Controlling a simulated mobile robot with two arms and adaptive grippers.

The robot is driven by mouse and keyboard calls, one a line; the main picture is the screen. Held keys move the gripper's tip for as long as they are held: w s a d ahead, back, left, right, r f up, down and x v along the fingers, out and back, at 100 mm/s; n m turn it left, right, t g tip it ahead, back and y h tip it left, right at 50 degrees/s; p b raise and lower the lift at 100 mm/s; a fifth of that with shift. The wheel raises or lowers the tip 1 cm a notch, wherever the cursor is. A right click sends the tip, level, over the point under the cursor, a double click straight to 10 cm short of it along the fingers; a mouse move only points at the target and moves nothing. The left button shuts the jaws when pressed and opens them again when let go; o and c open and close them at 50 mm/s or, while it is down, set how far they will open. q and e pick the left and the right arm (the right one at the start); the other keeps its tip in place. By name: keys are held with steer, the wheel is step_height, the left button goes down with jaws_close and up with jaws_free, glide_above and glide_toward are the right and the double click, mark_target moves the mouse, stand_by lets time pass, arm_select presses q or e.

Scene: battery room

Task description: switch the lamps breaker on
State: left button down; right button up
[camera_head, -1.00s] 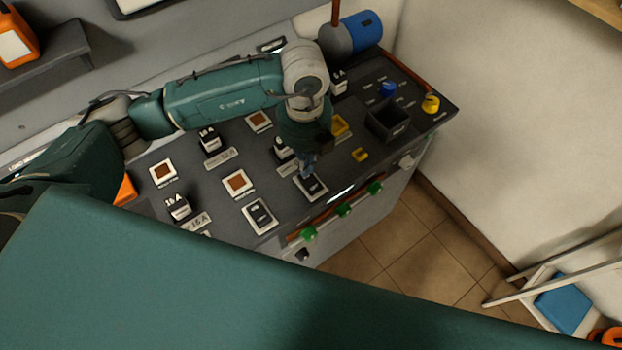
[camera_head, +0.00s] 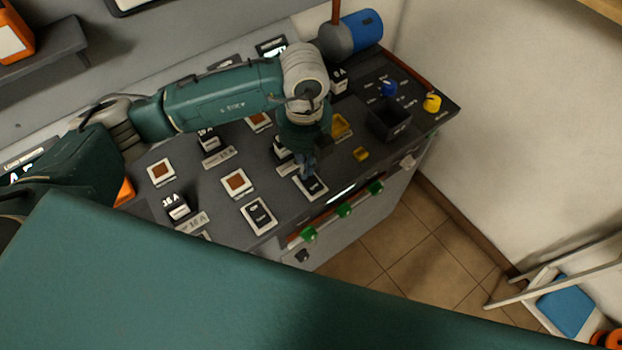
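The dark breaker panel (camera_head: 290,218) has several black rocker switches in pale frames. One rocker switch (camera_head: 311,187) lies right under my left gripper (camera_head: 308,172), which points down at it; whether they touch I cannot tell. Another rocker switch (camera_head: 259,216) is to its left, nearer the front edge. The switch labels are too small to read, so I cannot tell which is the lamps breaker. The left gripper's fingers look close together, but their state is unclear. My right gripper is not in view.
Black blocks marked 16 A (camera_head: 177,206), brown square plates (camera_head: 237,182) and a black open box (camera_head: 389,122) are on the panel. Green knobs (camera_head: 344,210) line its front edge. A blue cylinder (camera_head: 361,31) is at the back. A white folding chair (camera_head: 560,290) stands right.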

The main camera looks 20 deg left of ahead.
arm_select(q)
steer(key=shift+f, duration=0.3)
steer(key=shift+r, duration=0.1)
steer(key=shift+r+p, duration=1.85)
steer(key=shift+r, duration=1.65)
steer(key=shift+f, duration=0.15)
